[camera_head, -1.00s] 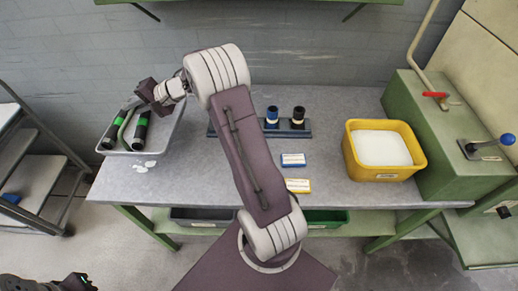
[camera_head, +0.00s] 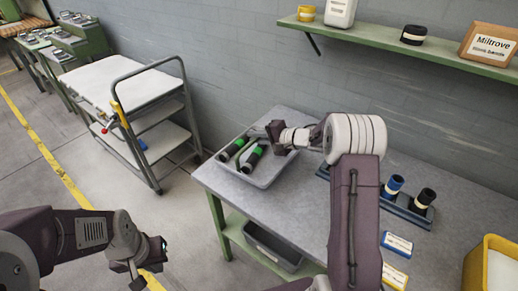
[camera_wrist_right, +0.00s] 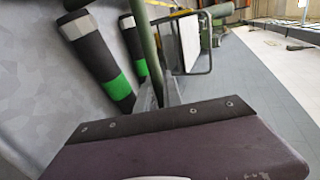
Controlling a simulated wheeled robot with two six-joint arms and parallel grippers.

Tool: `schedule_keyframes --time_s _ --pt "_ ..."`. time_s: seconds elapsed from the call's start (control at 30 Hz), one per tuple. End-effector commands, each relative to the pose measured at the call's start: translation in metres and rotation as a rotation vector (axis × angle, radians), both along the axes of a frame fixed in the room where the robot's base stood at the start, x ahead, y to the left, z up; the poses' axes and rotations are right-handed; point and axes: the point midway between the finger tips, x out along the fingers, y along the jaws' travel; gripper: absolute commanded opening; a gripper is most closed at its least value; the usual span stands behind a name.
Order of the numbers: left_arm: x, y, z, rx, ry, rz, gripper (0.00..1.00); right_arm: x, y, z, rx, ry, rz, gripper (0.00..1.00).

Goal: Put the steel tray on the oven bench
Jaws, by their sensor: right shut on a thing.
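The steel tray (camera_head: 266,181) is a shallow grey tray at the left end of a grey bench, in the head view. Two black cylinders with green bands (camera_head: 231,149) lie in it; they also show in the right wrist view (camera_wrist_right: 97,60). My right gripper (camera_head: 277,143) is at the tray's far side, shut on what looks like its greenish bar handle (camera_wrist_right: 143,42). The jaws' contact is hidden. My left gripper (camera_head: 148,266) is low at the left, apart from the tray; its finger gap is unclear. I cannot tell which surface is the oven bench.
A trolley (camera_head: 125,84) with a pale top and tall rail stands left of the grey bench (camera_head: 300,215). Green benches (camera_head: 80,42) line the far left. A rack (camera_head: 400,208) with dark cylinders and a yellow bin (camera_head: 475,265) are at right. Open floor lies between.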

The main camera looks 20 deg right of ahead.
Motion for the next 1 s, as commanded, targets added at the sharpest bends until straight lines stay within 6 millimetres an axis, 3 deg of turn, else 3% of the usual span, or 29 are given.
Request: schedule_keyframes --time_s 0.13,0.37,0.6,0.63,0.7,1.0 --pt "0.0 0.0 -0.001 0.0 0.0 0.0 0.0 0.001 0.0 -0.002 0.003 -0.004 -0.001 0.0" --pt "0.0 0.0 -0.014 0.0 0.0 0.0 0.0 0.001 0.0 -0.036 0.004 -0.003 0.0 0.0" --pt "0.0 0.0 -0.012 0.0 0.0 0.0 0.0 0.001 0.0 -0.035 0.002 -0.005 -0.001 0.0" --pt "0.0 0.0 -0.012 0.0 0.0 0.0 0.0 0.0 0.0 -0.037 0.001 -0.001 0.0 0.16" --pt "0.0 0.0 -0.012 0.0 0.0 0.0 0.0 0.0 0.0 -0.037 0.001 -0.001 0.0 0.32" --pt "0.0 0.0 -0.012 0.0 0.0 0.0 0.0 0.0 0.0 -0.036 0.001 -0.001 0.0 0.32"
